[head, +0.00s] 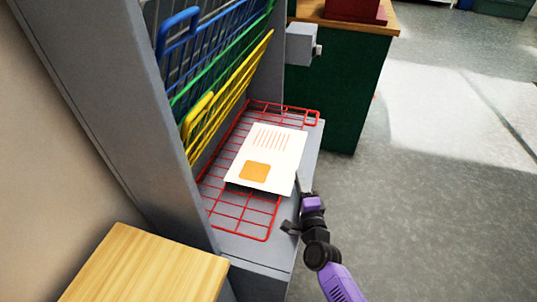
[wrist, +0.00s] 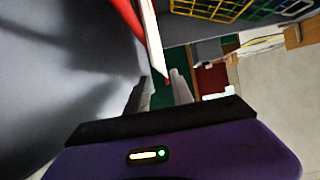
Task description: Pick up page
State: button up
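The page (head: 285,148) is white with orange lines of print and an orange square. It lies on a red wire rack (head: 240,228) on a grey shelf. My gripper (head: 295,206) is open, just off the page's near right corner, one finger close to that corner. In the wrist view the page (wrist: 151,38) shows nearly edge-on as a thin white strip. Its lower tip reaches toward the gap between my open fingers (wrist: 160,90). I cannot tell whether either finger touches it.
Blue, green and yellow (head: 235,92) wire racks stand tilted up above the red one, beside a grey side panel (head: 100,100). A wooden top (head: 150,268) is at the lower left. A green cabinet (head: 345,85) stands behind. The floor at right is clear.

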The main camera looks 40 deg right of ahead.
jog(key=x, duration=0.4)
jog(key=shift+w+d+r+b, duration=0.1)
jog(key=shift+d+r+b, duration=0.15)
jog(key=shift+b, duration=0.1)
grip_shut()
